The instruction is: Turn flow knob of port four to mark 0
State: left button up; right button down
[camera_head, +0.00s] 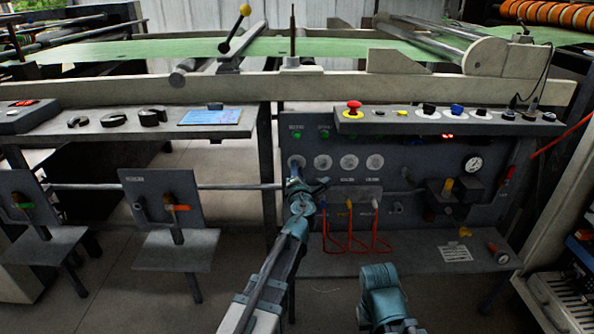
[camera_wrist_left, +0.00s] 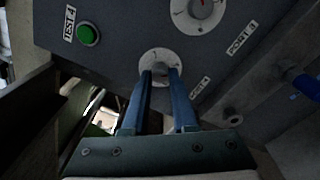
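The flow knob of port four (camera_wrist_left: 160,67) is a small grey knob on a round white dial, beside a label that seems to read PORT 4. In the head view its dial (camera_head: 296,161) is leftmost in a row on the dark panel. My left gripper (camera_wrist_left: 161,75) has its two blue fingers on either side of the knob, apparently closed on it. It also shows in the head view (camera_head: 295,179), in front of that dial. The fingers hide part of the dial, and its marks are too small to read. My right arm is low at centre right; its fingers cannot be made out.
A green button (camera_wrist_left: 88,34) labelled TEST 4 is left of the knob. Red hoses (camera_head: 350,240) hang below the dials. A shelf with a red stop button (camera_head: 354,107) juts out above.

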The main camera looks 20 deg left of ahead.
pick_arm(q)
grip_shut()
